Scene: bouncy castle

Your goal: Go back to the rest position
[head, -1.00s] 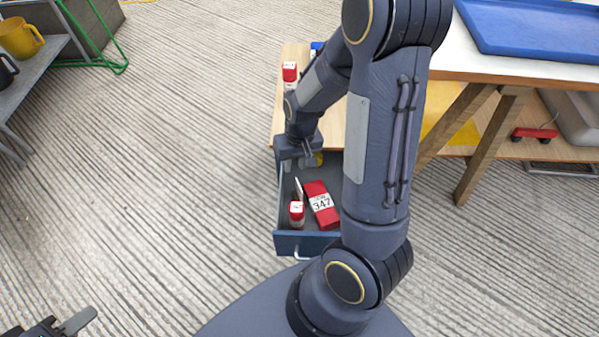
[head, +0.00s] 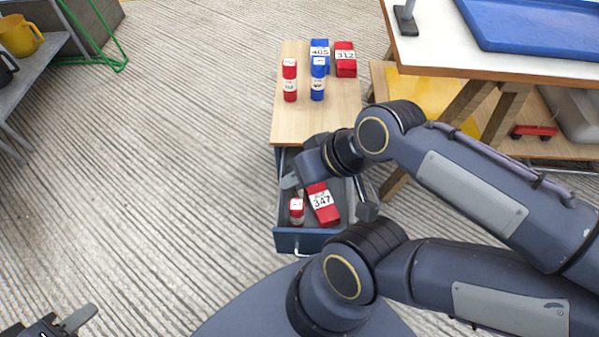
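My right gripper (head: 328,197) is over the open drawer (head: 308,242), with its two fingers spread wide and nothing seen between them in its grasp. Its wrist hides the back part of the drawer. A red box marked 347 (head: 322,204) and a small red bottle-like container (head: 296,211) are in the drawer, below and beside the gripper. My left gripper (head: 45,325) is at the bottom left corner, partly cut off by the picture edge. Its fingers look spread apart and empty, over bare floor.
The wooden cabinet top (head: 290,128) holds red and blue boxes and bottles. A white-topped table (head: 430,52) with a blue tray (head: 530,28) and wooden legs stands to the right. A grey shelf (head: 38,62) with mugs is at the far left. The floor between is clear.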

